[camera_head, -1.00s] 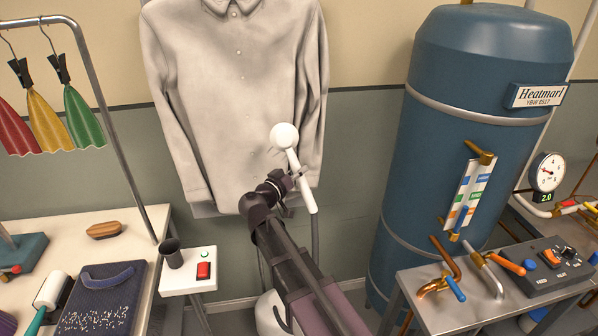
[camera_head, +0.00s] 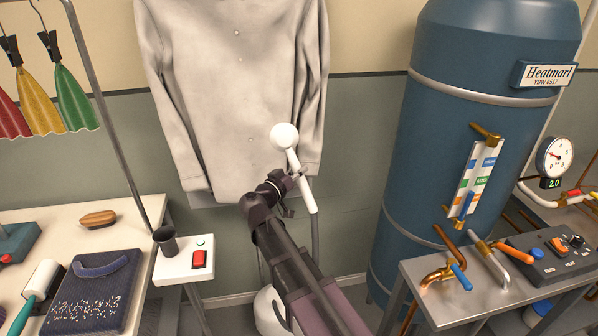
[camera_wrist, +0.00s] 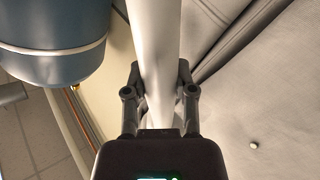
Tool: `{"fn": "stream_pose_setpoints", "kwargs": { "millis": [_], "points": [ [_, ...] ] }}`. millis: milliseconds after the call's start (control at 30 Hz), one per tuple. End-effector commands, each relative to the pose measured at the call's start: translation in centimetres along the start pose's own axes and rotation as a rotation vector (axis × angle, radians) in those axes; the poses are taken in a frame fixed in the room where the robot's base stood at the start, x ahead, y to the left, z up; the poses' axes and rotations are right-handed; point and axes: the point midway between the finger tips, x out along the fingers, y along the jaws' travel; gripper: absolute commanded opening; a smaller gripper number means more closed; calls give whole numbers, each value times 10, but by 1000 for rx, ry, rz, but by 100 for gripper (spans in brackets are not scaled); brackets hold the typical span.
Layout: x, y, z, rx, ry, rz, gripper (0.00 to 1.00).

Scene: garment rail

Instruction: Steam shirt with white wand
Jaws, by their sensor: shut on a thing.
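The light grey buttoned shirt (camera_head: 230,120) hangs against the wall, its collar above the top of the head view. My gripper (camera_head: 290,184) is shut on the handle of the white wand (camera_head: 307,192). The wand's round head (camera_head: 284,135) points up and overlaps the lower right part of the shirt; I cannot tell whether it touches the cloth. In the wrist view the white handle (camera_wrist: 155,45) runs between the fingers of my gripper (camera_wrist: 158,88). Shirt cloth (camera_wrist: 265,85) with folds and a button fills the right side there.
A blue boiler (camera_head: 440,140) stands right of the shirt, behind a metal bench (camera_head: 420,285) with taps. At left are a table (camera_head: 40,222) with brushes and a pad, and a small white switch box (camera_head: 178,268). A hose hangs below the wand.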

Motion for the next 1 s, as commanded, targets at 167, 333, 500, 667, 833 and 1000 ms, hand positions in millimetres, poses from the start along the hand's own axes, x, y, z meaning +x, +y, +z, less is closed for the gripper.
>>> {"fn": "stream_pose_setpoints", "kwargs": {
  "millis": [167,333,500,667,833,1000],
  "points": [
    [0,-5,11,-1,1,1,0],
    [0,-8,18,-1,1,1,0],
    [0,-12,26,-1,1,1,0],
    [0,-15,34,-1,1,1,0],
    [-1,-19,42,-1,1,1,0],
    [-1,-21,46,-1,1,1,0]
  ]
}}
